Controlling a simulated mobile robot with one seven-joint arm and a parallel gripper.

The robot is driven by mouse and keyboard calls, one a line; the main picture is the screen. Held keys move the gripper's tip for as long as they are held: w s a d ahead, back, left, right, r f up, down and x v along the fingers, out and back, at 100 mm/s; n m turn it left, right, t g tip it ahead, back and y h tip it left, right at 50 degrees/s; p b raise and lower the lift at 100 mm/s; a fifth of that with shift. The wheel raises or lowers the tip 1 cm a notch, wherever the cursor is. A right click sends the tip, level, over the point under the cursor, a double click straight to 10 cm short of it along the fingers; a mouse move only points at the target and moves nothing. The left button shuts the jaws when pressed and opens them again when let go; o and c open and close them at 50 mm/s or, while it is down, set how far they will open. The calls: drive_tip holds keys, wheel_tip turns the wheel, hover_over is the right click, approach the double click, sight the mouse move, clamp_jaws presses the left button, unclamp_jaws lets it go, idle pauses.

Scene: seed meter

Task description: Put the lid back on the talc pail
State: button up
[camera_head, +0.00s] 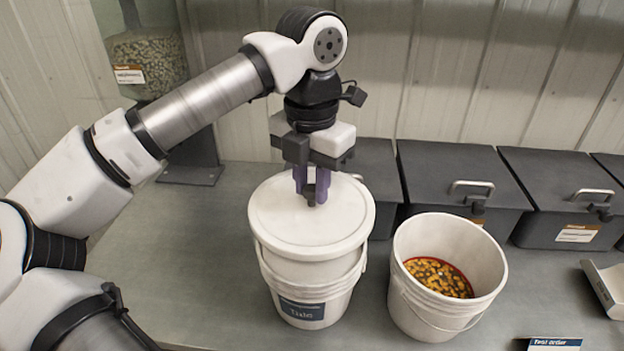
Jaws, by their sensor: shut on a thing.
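The talc pail (308,285) is a white bucket with a dark label that seems to read "Talc", standing upright on the grey bench. Its round white lid (275,222) lies level over the mouth, covering it from view. I cannot tell whether the lid is fully seated on the rim or slightly above it. My gripper (312,192) points straight down at the lid's centre. Its purple fingers are shut on the small dark knob (311,197) of the lid. The pail's inside and rim are hidden.
An open white bucket (447,234) with orange-and-dark seeds stands close to the right. Dark lidded bins (462,180) line the back wall. A seed hopper (148,62) is at back left. A sign (553,344) and a pale scoop-like tray (606,285) are at right. Bench left of the pail is clear.

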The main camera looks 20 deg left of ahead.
sight(311, 204)
drive_tip(key=shift+s+f, duration=0.1)
drive_tip(key=shift+f, duration=0.2)
drive_tip(key=shift+f+b, duration=2.05)
drive_tip(key=shift+f, duration=0.7)
drive_tip(key=shift+b, duration=0.3)
drive_tip(key=shift+f+b, duration=0.15)
drive_tip(key=shift+b, duration=0.3)
idle(0.4)
drive_tip(key=o, duration=1.5)
drive_tip(key=shift+o, duration=0.2)
drive_tip(key=shift+r, duration=0.2)
